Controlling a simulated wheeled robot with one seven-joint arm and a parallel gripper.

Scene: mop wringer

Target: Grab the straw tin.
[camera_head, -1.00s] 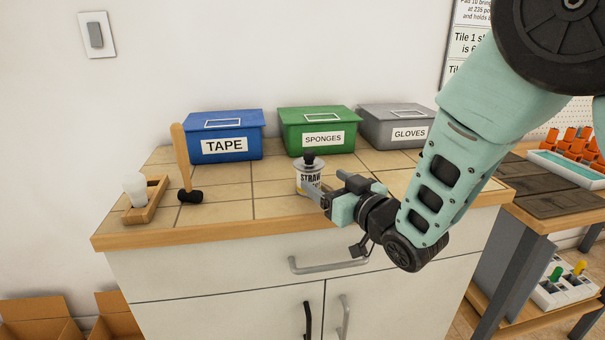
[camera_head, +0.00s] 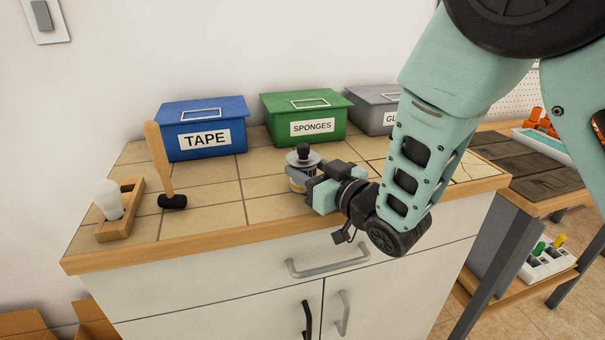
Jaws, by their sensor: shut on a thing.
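The straw tin (camera_head: 300,163) is a small white and yellow can with a grey lid and a black knob. It is upright near the front of the tiled counter, right of the middle. My gripper (camera_head: 306,184) reaches it from the right and is shut on the tin. The gripper hides the lower right of the tin and most of its label. I cannot tell whether the tin's base touches the tiles.
Blue TAPE (camera_head: 203,127), green SPONGES (camera_head: 305,118) and grey GLOVES (camera_head: 378,109) boxes stand along the wall. A mallet (camera_head: 161,165) stands on its head at left, beside a wooden tray (camera_head: 121,210) holding a white bulb-like object (camera_head: 108,198). Tiles between mallet and tin are clear.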

